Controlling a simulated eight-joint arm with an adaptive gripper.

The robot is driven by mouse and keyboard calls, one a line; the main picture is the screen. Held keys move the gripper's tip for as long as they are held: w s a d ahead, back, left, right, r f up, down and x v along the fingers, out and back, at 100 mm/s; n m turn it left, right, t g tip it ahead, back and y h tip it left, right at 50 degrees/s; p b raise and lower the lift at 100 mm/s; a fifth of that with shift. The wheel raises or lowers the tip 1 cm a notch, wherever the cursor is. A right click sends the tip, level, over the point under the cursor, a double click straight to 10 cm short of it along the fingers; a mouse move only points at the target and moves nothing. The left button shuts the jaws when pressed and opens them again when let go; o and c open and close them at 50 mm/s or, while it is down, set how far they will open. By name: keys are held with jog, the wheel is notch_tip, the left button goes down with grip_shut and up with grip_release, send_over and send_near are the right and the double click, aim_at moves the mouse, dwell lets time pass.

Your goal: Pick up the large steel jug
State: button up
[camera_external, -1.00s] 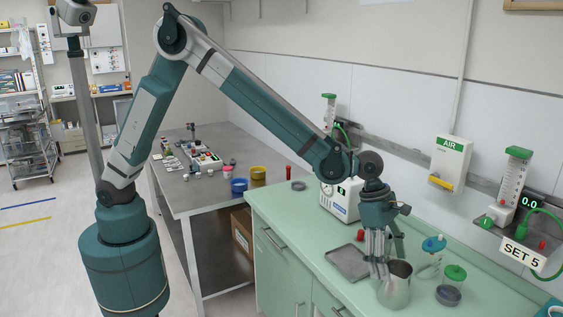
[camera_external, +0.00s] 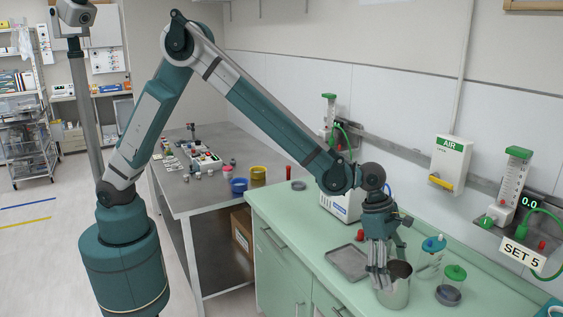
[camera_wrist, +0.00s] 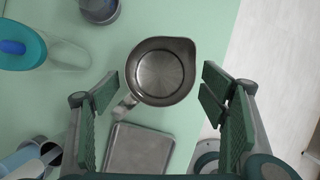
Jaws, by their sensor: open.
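The large steel jug (camera_external: 396,288) stands upright on the green counter, with its open top facing up. In the wrist view the jug (camera_wrist: 162,72) shows from above, its spout to the upper right and its handle to the lower left. My gripper (camera_external: 382,283) is open and hangs just above and beside the jug, its fingers pointing down and overlapping the jug's rim in the external view. In the wrist view my gripper's green pads (camera_wrist: 158,92) stand apart on either side of the jug. I cannot tell whether a finger touches it.
A flat grey tray (camera_external: 346,263) lies left of the jug. A green-lidded jar (camera_external: 451,287) and a blue-topped clear vessel (camera_external: 431,254) stand to its right. A white device (camera_external: 338,203) stands behind on the green counter (camera_external: 290,230). The counter's front edge is close.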

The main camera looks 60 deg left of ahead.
jog(key=shift+x, duration=2.25)
jog(key=c, duration=1.2)
jog(key=shift+r, duration=0.25)
jog(key=shift+r, duration=4.65)
jog(key=shift+r, duration=0.1)
